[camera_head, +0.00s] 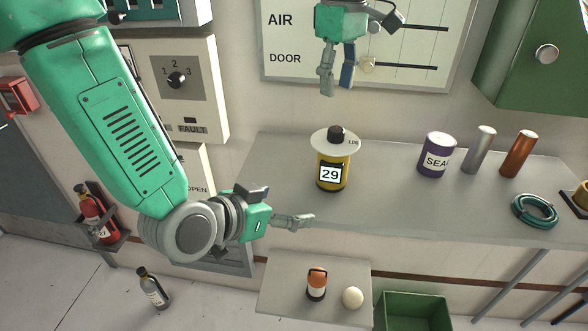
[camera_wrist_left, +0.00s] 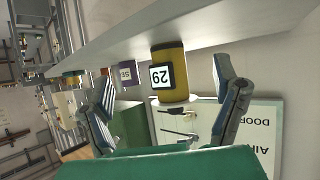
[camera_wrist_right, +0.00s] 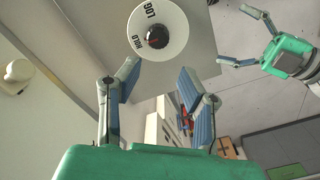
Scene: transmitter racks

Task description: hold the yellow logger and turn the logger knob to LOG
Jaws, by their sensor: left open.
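The yellow logger (camera_head: 333,174), marked 29, stands upright on the grey shelf. On top is a white dial disc with a dark logger knob (camera_head: 336,133). In the right wrist view the knob (camera_wrist_right: 156,37) has a red mark that appears to point toward HOLD; LOG is also printed on the disc. My left gripper (camera_head: 288,206) is open and empty, in front and left of the logger; in the left wrist view the logger (camera_wrist_left: 168,78) shows between its spread fingers, apart from them. My right gripper (camera_head: 337,88) is open, above and behind the knob, not touching it.
On the shelf (camera_head: 391,208) to the right stand a purple can (camera_head: 436,155), a silver cylinder (camera_head: 478,150), a copper cylinder (camera_head: 518,154) and a green coil (camera_head: 535,209). A green bin (camera_head: 413,312) is below.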

